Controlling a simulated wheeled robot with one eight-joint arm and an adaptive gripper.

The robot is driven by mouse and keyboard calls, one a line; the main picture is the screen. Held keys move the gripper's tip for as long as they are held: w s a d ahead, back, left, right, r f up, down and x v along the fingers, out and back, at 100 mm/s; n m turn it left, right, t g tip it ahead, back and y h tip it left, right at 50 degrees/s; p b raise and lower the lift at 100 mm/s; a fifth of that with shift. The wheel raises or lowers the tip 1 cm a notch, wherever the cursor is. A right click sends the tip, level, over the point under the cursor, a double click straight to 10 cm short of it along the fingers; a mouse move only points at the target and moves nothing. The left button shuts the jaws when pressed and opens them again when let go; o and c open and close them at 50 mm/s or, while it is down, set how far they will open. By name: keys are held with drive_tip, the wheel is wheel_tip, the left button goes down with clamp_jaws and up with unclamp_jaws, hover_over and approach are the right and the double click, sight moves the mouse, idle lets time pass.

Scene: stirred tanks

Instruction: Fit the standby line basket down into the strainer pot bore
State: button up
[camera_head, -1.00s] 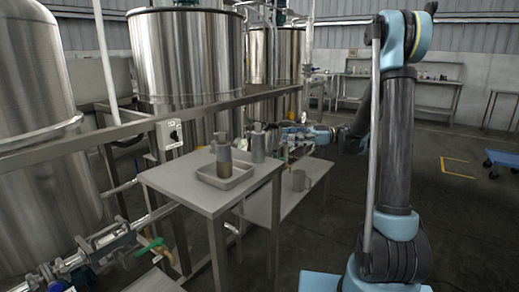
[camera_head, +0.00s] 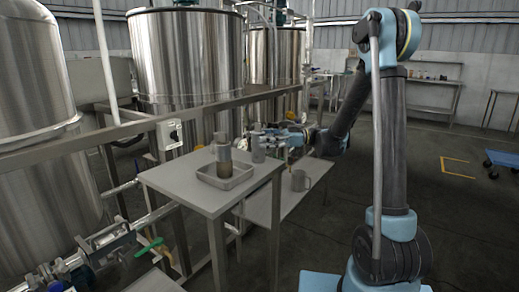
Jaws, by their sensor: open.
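In the head view, a shallow grey tray (camera_head: 243,179) lies on the metal table. In it stands an upright item with a brownish lower body and a grey upper part (camera_head: 223,154). A grey cylinder (camera_head: 258,151) stands just behind the tray. I cannot tell which of these is the standby line basket, and no strainer pot bore shows clearly. My gripper (camera_head: 268,138) is open, small in view, and reaches in from the right at about the height of the grey cylinder's top. Whether it touches the cylinder cannot be told.
Large steel tanks (camera_head: 187,55) and a horizontal rail (camera_head: 85,138) are behind. Pipework with a green-handled valve (camera_head: 150,247) is at lower left.

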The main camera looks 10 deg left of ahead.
drive_tip(key=shift+x, duration=1.1)
drive_tip(key=c, duration=1.3)
